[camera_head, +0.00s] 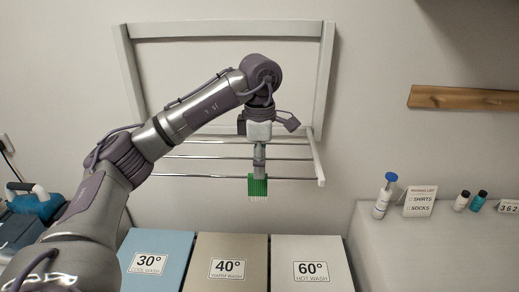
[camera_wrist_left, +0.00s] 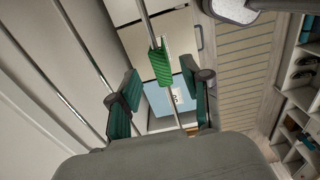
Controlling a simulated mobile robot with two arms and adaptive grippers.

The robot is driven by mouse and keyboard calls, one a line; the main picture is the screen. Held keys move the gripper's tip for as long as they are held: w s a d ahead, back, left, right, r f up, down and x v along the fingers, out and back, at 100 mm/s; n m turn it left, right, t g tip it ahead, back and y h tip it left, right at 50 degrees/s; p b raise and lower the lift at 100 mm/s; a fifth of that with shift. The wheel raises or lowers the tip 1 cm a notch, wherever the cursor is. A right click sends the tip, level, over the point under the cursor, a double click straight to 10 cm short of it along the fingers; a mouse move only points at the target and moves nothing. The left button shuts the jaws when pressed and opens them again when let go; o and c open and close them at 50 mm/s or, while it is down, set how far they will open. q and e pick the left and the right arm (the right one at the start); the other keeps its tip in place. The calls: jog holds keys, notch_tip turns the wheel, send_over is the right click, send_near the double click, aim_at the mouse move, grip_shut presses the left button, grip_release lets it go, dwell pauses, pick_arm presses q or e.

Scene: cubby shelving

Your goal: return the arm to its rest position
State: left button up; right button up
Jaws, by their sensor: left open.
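My left arm reaches in from the left in the head view, and its gripper (camera_head: 259,158) points down over the drying rack. In the left wrist view the two green-padded fingers stand apart with nothing gripped between them. A green ribbed item with a pale fringed lower edge (camera_head: 258,188) hangs at the front rail of the rack, just below the gripper. It also shows in the left wrist view (camera_wrist_left: 160,67), on a rail beyond the fingers and apart from them. My right gripper is not in view.
The white wall rack (camera_head: 319,160) has several thin rails close around the gripper. Below stand three bins: blue (camera_head: 180,245), beige (camera_head: 215,245) and white (camera_head: 290,247). A counter (camera_head: 420,255) at right holds bottles and a sign. A wooden shelf (camera_head: 460,99) is above it.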

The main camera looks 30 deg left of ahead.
pick_arm(q)
jog(key=shift+r, duration=2.2)
